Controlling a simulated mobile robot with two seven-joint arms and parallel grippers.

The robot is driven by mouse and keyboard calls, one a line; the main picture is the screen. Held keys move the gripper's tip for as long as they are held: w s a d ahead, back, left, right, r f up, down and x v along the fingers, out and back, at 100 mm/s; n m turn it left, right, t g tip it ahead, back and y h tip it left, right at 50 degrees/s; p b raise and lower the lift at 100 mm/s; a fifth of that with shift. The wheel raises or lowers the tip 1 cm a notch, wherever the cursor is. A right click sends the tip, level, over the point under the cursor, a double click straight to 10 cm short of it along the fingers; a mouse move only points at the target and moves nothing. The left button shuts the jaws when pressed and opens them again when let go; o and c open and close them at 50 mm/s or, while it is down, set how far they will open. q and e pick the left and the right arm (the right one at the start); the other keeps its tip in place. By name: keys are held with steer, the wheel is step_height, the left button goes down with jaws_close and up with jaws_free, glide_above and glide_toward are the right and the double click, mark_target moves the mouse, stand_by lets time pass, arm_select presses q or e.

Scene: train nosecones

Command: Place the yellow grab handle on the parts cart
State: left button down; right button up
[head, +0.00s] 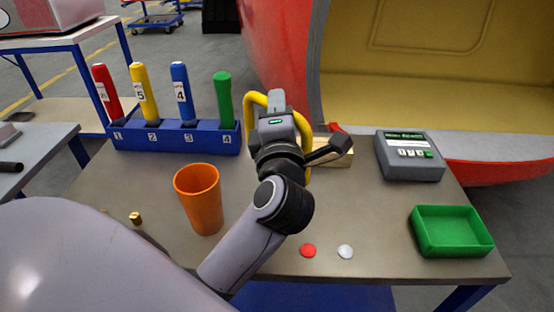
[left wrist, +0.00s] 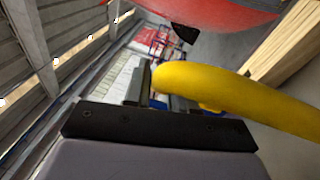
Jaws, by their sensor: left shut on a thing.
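The yellow grab handle (head: 250,105) is a bent yellow tube above the rear of the workbench, partly hidden behind my left gripper (head: 276,118). In the left wrist view the handle (left wrist: 235,92) runs from the jaws to the right edge. My left gripper is shut on it; the fingertips are mostly hidden in the head view. A blue wheeled cart (head: 155,20) stands on the floor at the back; I cannot tell whether it is the parts cart. My right gripper is not in view.
A pale wooden block (head: 338,180) sits behind my wrist. On the bench are a blue numbered rack (head: 175,138) with coloured cylinders, an orange cup (head: 198,198), a grey keypad device (head: 410,157) and a green tray (head: 450,248). The red nosecone (head: 275,50) stands behind.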

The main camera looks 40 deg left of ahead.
arm_select(q)
step_height(320, 180, down, 9)
steer(key=b, duration=0.2)
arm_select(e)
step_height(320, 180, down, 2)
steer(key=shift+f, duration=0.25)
arm_select(q)
steer(key=shift+f, duration=0.15)
steer(key=c, duration=0.9)
jaws_free()
